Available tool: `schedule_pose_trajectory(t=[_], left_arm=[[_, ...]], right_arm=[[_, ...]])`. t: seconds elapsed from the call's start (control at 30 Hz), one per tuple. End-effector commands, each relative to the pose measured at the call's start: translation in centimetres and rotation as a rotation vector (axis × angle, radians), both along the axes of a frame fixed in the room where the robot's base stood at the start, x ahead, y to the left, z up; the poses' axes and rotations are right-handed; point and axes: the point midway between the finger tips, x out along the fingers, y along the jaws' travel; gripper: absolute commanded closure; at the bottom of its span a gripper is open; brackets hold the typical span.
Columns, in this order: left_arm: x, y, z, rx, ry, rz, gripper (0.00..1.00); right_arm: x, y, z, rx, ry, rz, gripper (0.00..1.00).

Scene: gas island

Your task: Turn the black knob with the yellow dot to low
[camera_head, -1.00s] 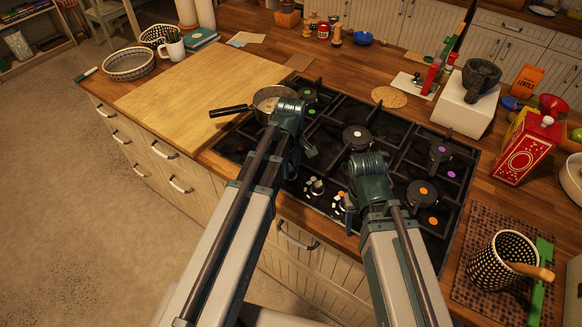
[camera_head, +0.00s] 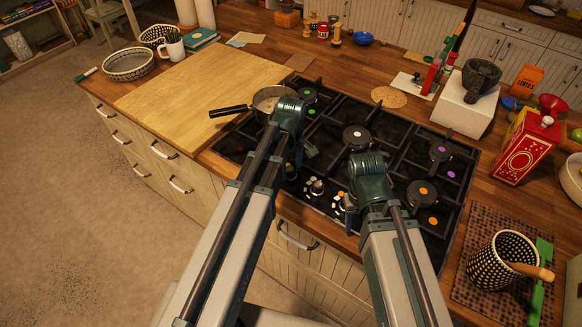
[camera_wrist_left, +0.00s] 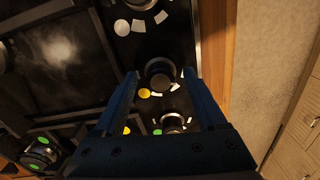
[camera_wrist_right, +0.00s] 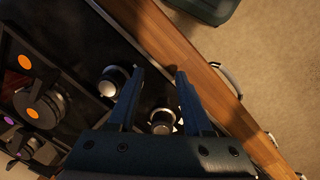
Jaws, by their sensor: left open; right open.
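A black knob (camera_wrist_left: 160,74) with a yellow dot (camera_wrist_left: 144,93) at its lower left is on the hob's front strip in the left wrist view. My left gripper (camera_wrist_left: 160,76) is open, with one finger on each side of this knob; I cannot tell whether they touch it. The knob's pointer direction is too dark to read. In the head view my left gripper (camera_head: 302,156) covers this part of the hob. My right gripper (camera_wrist_right: 160,74) is open and empty above the hob's front edge, with one knob (camera_wrist_right: 112,80) beside it and another (camera_wrist_right: 162,121) between its fingers lower in the picture.
A neighbouring knob (camera_wrist_left: 173,122) with a green dot is close to the left gripper. Another knob (camera_head: 315,186) shows between my arms. The wooden board (camera_head: 175,95) is clear.

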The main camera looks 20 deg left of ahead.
Motion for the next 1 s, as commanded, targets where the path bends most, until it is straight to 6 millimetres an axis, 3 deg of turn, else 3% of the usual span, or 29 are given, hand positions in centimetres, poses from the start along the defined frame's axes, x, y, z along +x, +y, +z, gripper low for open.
schedule_pose_trajectory(t=[0.37, 1.0], left_arm=[[0.0, 0.0, 1.8, 0.0, 0.0, 0.0, 0.26], [0.0, 0.0, 11.5, 0.0, 0.0, 0.0, 0.26]], right_arm=[[0.0, 0.0, 1.8, 0.0, 0.0, 0.001, 0.5], [0.0, 0.0, 11.4, 0.002, 0.0, -0.007, 0.5]])
